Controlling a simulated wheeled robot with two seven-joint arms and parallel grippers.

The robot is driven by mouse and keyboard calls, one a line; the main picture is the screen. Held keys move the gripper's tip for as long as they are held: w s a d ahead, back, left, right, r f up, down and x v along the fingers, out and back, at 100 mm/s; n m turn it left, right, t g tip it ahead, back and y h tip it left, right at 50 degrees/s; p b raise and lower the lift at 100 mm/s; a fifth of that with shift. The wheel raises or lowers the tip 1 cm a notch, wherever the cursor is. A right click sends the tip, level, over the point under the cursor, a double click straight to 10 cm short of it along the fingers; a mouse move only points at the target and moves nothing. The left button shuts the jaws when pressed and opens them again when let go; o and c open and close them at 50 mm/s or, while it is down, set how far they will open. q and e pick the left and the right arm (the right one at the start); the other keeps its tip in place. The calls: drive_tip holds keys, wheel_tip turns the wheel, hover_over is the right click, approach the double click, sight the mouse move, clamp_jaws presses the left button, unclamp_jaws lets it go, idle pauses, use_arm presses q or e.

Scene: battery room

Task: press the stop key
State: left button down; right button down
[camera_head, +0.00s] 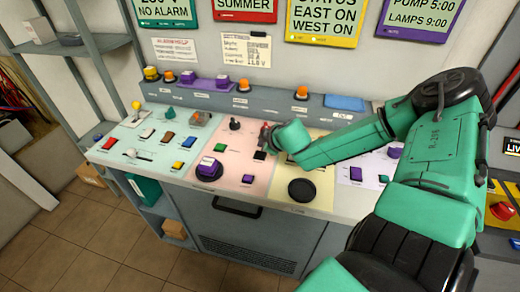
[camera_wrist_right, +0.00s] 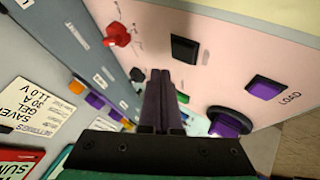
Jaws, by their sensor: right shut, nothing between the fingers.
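No label reading "stop" is legible, so I cannot tell which key is the stop key. In the head view my right gripper (camera_head: 270,138) is over the pink section of the sloped desk (camera_head: 231,146), beside a black square key (camera_head: 259,156). In the right wrist view its dark fingers (camera_wrist_right: 160,100) are shut and empty. A black square key (camera_wrist_right: 184,48) and a red knob (camera_wrist_right: 117,35) lie beyond the fingertips. A purple key (camera_wrist_right: 265,87) marked LOAD and a purple button in a black ring (camera_wrist_right: 228,122) are to the right. Contact cannot be judged. My left gripper is not in view.
A raised ledge (camera_head: 215,97) with orange and purple buttons runs behind. A grey shelf (camera_head: 70,45) stands left.

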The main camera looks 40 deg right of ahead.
sight(262, 156)
wheel_tip(262, 156, up, 3)
drive_tip(key=shift+r+p, duration=0.2)
drive_tip(key=shift+p, duration=1)
drive_tip(key=shift+f, duration=0.1)
